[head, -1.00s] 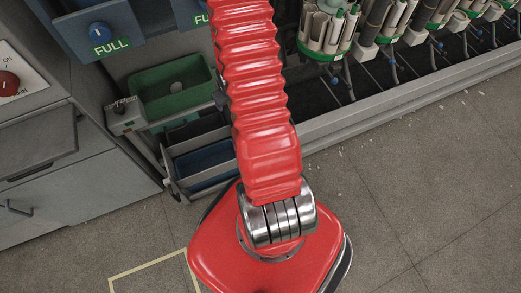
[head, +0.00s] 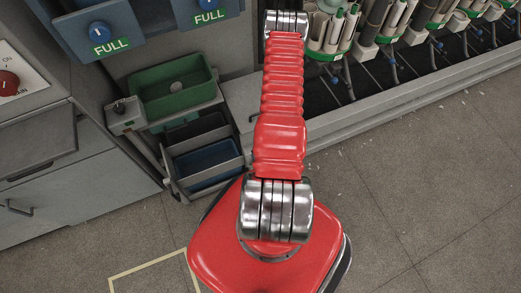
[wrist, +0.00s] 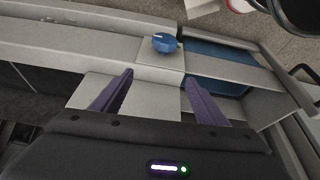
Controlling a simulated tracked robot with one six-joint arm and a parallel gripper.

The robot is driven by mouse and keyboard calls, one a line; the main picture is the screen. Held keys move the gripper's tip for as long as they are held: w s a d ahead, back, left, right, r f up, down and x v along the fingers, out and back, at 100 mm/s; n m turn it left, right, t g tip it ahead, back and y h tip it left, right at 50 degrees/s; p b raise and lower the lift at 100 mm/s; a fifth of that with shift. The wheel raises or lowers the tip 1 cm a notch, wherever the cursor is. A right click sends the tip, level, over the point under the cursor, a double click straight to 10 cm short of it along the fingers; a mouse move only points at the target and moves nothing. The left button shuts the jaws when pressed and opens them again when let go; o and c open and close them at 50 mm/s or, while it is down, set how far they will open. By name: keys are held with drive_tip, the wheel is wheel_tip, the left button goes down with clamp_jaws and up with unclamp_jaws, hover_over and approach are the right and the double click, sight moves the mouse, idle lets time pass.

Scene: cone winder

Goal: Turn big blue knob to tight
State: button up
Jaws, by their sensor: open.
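A blue knob (wrist: 164,42) with a pale pointer line sits on a light grey square plate (wrist: 158,58) in the wrist view. My gripper (wrist: 157,79) is open, with its two purple fingers apart and nothing between them. The knob lies beyond the fingertips, near the middle of the gap, and is not touched. I cannot make out this knob or my gripper in the head view, where my red arm covers part of the machine front. No tight mark is readable.
A green bin (head: 172,89), a blue tray (head: 208,158) and a red knob (head: 8,82) are at left. Cones and tubes (head: 329,22) line the back right.

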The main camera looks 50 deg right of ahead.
drive_tip(key=shift+m, duration=0.3)
drive_tip(key=s+a+f, duration=0.2)
drive_tip(key=f, duration=0.1)
drive_tip(key=shift+s, duration=0.3)
drive_tip(key=shift+f, duration=0.1)
drive_tip(key=x, duration=1.3)
drive_tip(key=shift+w+f, duration=0.2)
drive_tip(key=shift+f, duration=0.1)
drive_tip(key=shift+c, duration=0.7)
drive_tip(key=c, duration=0.9)
drive_tip(key=shift+o, duration=0.2)
drive_tip(key=shift+a, duration=0.1)
